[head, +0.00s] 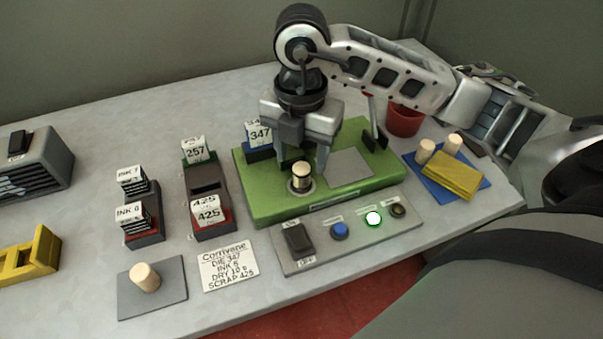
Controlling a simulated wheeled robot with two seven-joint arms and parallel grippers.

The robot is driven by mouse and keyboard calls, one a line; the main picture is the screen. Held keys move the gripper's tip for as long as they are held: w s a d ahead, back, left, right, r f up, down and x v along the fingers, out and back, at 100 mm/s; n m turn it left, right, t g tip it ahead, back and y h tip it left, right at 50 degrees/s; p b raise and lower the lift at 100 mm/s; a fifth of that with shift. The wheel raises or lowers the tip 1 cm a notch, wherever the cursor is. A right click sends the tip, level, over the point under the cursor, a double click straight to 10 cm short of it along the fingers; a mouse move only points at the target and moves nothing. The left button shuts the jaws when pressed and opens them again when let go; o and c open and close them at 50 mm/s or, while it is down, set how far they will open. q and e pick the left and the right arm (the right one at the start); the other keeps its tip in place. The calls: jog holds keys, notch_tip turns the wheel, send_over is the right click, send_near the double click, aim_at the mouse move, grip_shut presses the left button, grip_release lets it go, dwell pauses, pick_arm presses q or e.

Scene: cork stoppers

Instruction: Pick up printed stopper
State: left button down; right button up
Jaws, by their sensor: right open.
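A cork stopper (301,172) with dark marking near its top stands upright in a round metal holder on the green press base (260,204). My right gripper (302,163) is open and points down over this stopper, with its fingers to either side of the stopper's upper part. I cannot tell whether the fingers touch it. A plain stopper (145,277) stands on a grey pad at the front left. My left gripper is not in view.
A panel (352,235) with a switch, buttons and a lit green lamp lies in front of the press. A red cup (404,120) stands behind. Labelled blocks and a card (228,265) lie left.

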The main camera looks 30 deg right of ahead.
aim_at(302, 167)
notch_tip(302, 167, down, 4)
jog(key=shift+f+p, duration=0.25)
jog(key=shift+p, duration=0.05)
jog(key=c, duration=1.1)
jog(key=shift+r, duration=0.1)
